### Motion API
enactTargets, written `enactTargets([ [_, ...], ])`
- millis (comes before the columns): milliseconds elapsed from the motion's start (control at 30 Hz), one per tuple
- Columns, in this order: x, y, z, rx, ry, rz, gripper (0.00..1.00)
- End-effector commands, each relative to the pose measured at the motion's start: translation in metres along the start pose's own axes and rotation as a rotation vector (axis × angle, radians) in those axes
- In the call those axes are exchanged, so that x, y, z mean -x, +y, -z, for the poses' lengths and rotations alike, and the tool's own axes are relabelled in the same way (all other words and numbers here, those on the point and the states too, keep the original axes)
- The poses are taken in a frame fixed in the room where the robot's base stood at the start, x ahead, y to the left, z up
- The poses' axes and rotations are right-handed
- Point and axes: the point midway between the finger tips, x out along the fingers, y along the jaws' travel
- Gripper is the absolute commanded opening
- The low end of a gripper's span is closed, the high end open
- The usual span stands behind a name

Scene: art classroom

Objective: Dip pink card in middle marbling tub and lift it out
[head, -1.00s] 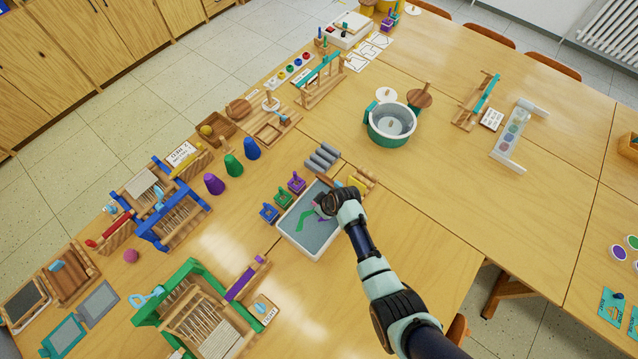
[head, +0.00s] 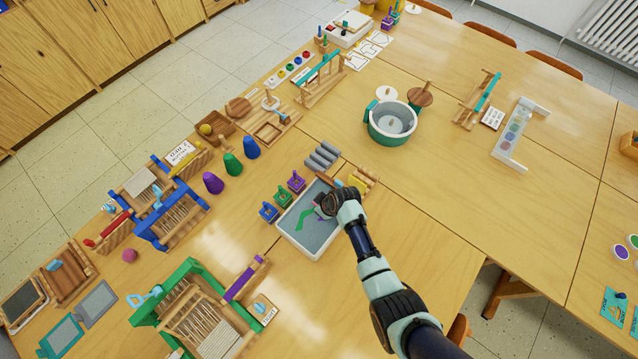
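A white-rimmed tub (head: 298,245) with a grey-blue surface and a green zigzag shape stands near the middle of the table. My gripper (head: 322,205) is low over the tub's right side, reaching in from the lower right. A small pinkish-purple patch shows at its fingertips, but I cannot tell whether it is the card. The dark hand hides the fingers, so I cannot tell whether they are open or shut. No pink card shows clearly, and I do not see a row of tubs with a clear middle one.
Small green, blue and purple blocks (head: 283,200) line the tub's left edge. Grey rollers (head: 322,156) lie behind it, and a yellow-and-wood item (head: 363,181) is close on the right. A green frame (head: 190,270) stands front left. A green-and-white pot (head: 391,137) stands behind right.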

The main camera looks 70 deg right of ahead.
Motion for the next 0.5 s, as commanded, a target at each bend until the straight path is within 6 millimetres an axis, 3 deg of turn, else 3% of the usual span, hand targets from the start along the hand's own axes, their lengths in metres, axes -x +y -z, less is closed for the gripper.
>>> enactTargets([
  [500,0.02,0.0,0.008,0.0,0.0,0.0,0.0],
])
